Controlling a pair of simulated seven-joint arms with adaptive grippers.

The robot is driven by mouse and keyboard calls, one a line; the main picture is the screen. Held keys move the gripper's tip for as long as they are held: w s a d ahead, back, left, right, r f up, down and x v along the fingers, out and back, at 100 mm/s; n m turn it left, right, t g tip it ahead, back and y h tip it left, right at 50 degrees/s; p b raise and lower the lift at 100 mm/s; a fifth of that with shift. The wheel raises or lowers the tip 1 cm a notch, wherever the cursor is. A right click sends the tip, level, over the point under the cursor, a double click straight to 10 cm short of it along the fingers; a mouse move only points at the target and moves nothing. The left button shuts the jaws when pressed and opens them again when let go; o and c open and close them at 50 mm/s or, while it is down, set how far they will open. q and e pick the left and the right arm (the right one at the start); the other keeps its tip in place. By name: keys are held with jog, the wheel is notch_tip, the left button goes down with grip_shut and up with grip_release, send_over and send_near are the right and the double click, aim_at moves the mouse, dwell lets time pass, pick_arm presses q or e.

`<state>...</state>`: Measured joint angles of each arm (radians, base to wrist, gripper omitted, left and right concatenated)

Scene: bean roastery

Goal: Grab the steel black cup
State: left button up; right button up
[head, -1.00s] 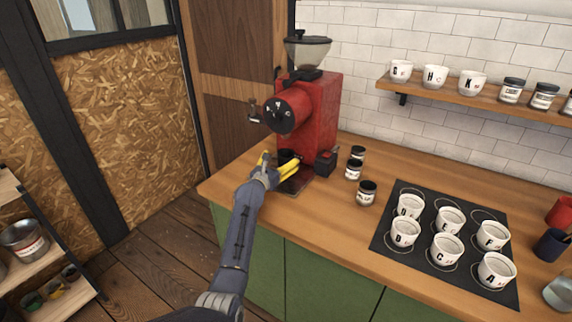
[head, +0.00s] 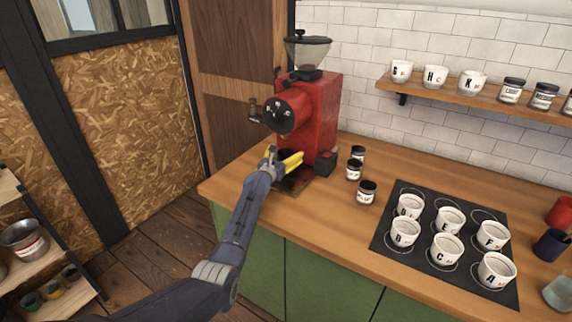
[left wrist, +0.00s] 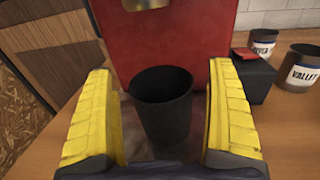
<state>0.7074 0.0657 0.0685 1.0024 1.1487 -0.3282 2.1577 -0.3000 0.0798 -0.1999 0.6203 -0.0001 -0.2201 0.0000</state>
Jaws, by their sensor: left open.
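The black cup (left wrist: 163,108) stands upright at the foot of the red grinder, in the middle of the left wrist view. In the head view only a dark bit of the cup (head: 284,154) shows behind my fingers. My left gripper (head: 283,160) is open, with yellow-padded fingers. In the left wrist view one finger is on each side of the cup, with a visible gap on both sides, so the left gripper (left wrist: 160,115) is around it but not closed on it. My right gripper is not in view.
The red grinder (head: 313,110) stands right behind the cup. A small black box (head: 325,163) and several labelled jars (head: 366,192) are to the right. A black mat (head: 392,240) with several white lettered cups lies further right on the wooden counter (head: 310,218).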

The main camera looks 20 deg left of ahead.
pick_arm(q)
jog(key=c, duration=1.3)
jog(key=shift+c, duration=0.9)
jog(key=shift+r, duration=0.15)
